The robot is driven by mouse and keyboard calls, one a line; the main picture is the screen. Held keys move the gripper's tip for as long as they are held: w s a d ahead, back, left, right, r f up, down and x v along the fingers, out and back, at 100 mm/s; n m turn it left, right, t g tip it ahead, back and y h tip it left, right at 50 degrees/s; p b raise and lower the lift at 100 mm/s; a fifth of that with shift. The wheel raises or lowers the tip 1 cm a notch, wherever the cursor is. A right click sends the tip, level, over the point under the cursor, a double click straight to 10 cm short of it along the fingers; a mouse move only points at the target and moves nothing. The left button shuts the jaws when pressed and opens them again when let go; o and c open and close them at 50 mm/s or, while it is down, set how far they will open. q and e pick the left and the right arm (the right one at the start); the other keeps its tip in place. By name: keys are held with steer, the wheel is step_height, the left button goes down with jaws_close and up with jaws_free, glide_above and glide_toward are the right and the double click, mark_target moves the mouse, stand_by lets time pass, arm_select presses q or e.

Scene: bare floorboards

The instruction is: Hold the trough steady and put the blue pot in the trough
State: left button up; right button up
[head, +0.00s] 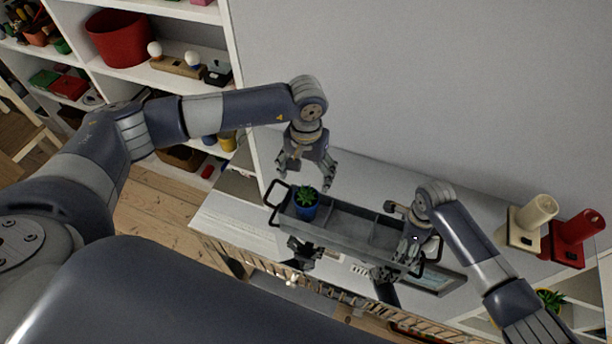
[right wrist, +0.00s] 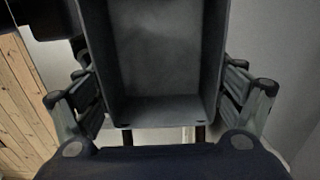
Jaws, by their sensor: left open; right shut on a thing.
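The trough (head: 345,237) is a long grey open box with dividers and a dark loop handle at each end. The blue pot (head: 305,212), with a green spiky plant, sits in its left-end compartment and looks upright. My left gripper (head: 306,180) is open and empty just above the plant, pointing down. My right gripper (head: 402,262) is shut on the trough near its right end. In the right wrist view its fingers (right wrist: 160,95) lie along both outer sides of the trough (right wrist: 165,55), and the compartment seen there is empty.
A white shelf unit (head: 232,50) holds a red pot (head: 118,38) and other items behind my left arm. A cream object (head: 530,220) and a red object (head: 575,238) stand at the right on the white surface. A grey wall rises behind the trough.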

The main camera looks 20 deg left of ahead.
steer(key=shift+s+f, duration=0.15)
steer(key=o, duration=1.2)
steer(key=shift+c, duration=0.2)
arm_select(q)
steer(key=shift+f, duration=0.1)
arm_select(e)
step_height(320, 180, up, 12)
